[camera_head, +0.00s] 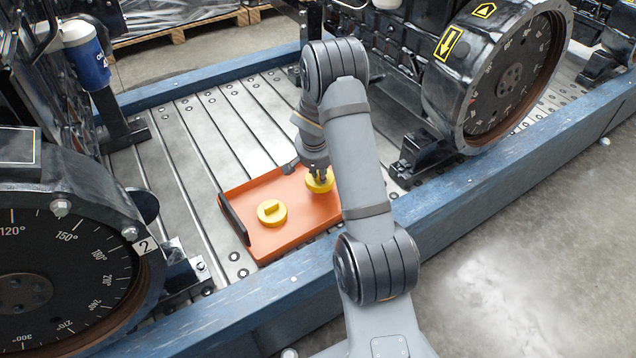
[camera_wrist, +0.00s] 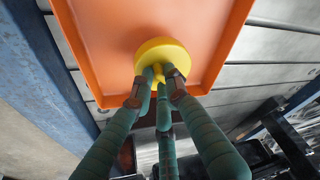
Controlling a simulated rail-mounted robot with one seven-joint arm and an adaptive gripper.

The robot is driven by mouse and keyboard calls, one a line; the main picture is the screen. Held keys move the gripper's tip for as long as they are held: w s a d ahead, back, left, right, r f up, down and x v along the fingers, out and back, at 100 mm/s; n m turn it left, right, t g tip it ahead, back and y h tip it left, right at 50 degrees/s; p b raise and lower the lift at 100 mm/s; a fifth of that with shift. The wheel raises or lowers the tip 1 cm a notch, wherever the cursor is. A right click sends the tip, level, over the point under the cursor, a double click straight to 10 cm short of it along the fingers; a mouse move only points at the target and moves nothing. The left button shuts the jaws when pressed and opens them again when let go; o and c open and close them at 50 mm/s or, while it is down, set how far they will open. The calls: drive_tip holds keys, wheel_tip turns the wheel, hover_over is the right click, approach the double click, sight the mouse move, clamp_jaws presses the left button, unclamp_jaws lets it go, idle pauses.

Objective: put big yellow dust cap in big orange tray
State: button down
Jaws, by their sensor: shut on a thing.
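The big orange tray (camera_head: 293,240) lies on the grey slatted deck between the two engines. One yellow dust cap (camera_head: 272,212) with a raised grip bar sits in the left part of the tray. A second yellow dust cap (camera_head: 320,181) is at my gripper (camera_head: 314,172), over the right part of the tray. In the wrist view my gripper (camera_wrist: 164,78) is shut on the grip of this yellow cap (camera_wrist: 163,52), with the orange tray (camera_wrist: 105,45) behind it. I cannot tell whether the held cap touches the tray floor.
A black engine with a degree-marked wheel (camera_head: 25,285) stands at left, another wheel (camera_head: 510,85) at right. Blue beams (camera_head: 500,185) edge the deck. Bare deck (camera_head: 180,165) lies left of the tray.

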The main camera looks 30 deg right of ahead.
sight(318, 179)
drive_tip(key=shift+w+a+f, duration=0.1)
drive_tip(key=shift+w+f, duration=0.1)
drive_tip(key=shift+w, duration=0.05)
wheel_tip(318, 179, down, 4)
drive_tip(key=b, duration=0.2)
drive_tip(key=shift+f+b, duration=0.1)
drive_tip(key=shift+b, duration=0.25)
drive_tip(key=c, duration=2.2)
unclamp_jaws()
drive_tip(key=o, duration=0.5)
